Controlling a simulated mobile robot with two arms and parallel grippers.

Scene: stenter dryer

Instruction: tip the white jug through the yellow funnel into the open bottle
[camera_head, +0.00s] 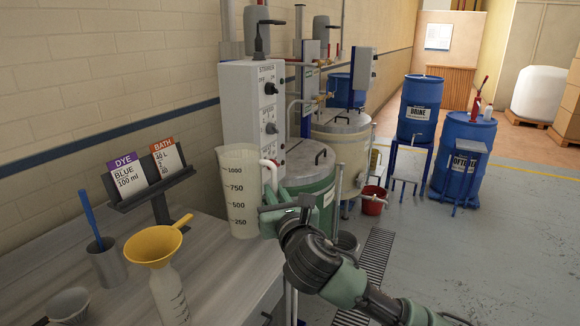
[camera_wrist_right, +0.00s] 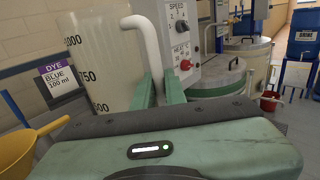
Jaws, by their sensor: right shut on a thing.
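The white jug (camera_head: 238,190), translucent with dark volume marks, is upright at the right edge of the bench, apparently empty. My right gripper (camera_head: 268,205) is shut on its white handle, on the jug's right side. In the right wrist view the jug (camera_wrist_right: 95,55) fills the left, and my green fingers (camera_wrist_right: 160,92) close around the handle (camera_wrist_right: 148,45). The yellow funnel (camera_head: 153,246) sits in the mouth of the open bottle (camera_head: 170,293), left of and nearer than the jug. The funnel's edge also shows in the right wrist view (camera_wrist_right: 15,150). My left gripper is out of view.
A grey cup with a blue stick (camera_head: 107,264) and a small grey cup (camera_head: 68,305) stand on the bench (camera_head: 215,270). A card holder (camera_head: 150,192) stands behind the funnel. A control box (camera_head: 252,115) and green vat (camera_head: 308,180) are behind the jug.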

